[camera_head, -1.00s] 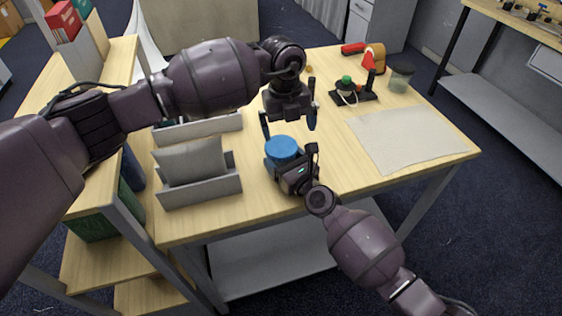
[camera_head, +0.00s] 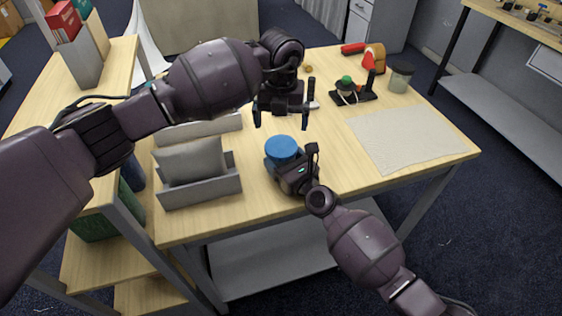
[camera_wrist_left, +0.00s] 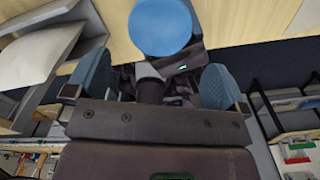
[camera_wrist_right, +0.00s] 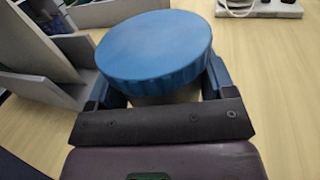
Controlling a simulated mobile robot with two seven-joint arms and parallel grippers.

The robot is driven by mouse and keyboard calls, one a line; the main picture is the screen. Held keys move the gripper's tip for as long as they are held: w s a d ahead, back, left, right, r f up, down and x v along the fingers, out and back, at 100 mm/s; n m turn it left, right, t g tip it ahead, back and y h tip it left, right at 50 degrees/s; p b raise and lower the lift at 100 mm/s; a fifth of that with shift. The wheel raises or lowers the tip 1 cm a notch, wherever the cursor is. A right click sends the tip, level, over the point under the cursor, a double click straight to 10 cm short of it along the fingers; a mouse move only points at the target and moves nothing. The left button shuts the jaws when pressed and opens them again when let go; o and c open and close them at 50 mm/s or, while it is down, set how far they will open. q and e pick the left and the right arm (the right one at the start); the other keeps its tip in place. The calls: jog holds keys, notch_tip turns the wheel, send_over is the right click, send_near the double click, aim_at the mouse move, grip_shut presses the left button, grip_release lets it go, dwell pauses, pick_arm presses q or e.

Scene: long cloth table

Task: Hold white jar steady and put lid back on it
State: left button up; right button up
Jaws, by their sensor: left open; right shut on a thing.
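The blue lid (camera_head: 283,148) sits on top of the jar near the table's front edge. The right wrist view shows the lid (camera_wrist_right: 155,48) flat and level, with a strip of the pale jar body (camera_wrist_right: 165,98) below it. Whether it is tightened I cannot tell. My right gripper (camera_head: 291,163) is shut around the jar below the lid, hiding most of the body. My left gripper (camera_head: 281,121) is open and empty, apart from the lid and just behind it. The lid also shows in the left wrist view (camera_wrist_left: 160,25), beyond the open fingers.
A grey divided holder (camera_head: 200,187) stands left of the jar. A beige mat (camera_head: 408,138) lies to the right. Behind it are a black stand with a green-topped item (camera_head: 350,93), a glass jar (camera_head: 400,77) and a red-and-tan object (camera_head: 374,58). Table between jar and mat is clear.

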aim_at(281, 145)
pick_arm(q)
jog(key=shift+f, duration=3.5)
jog(key=c, duration=0.7)
jog(key=m, duration=0.6)
jog(key=shift+c, duration=0.3)
jog(key=m, duration=0.6)
jog(key=o, duration=0.8)
jog(key=shift+c, duration=0.2)
notch_tip(281, 145, up, 12)
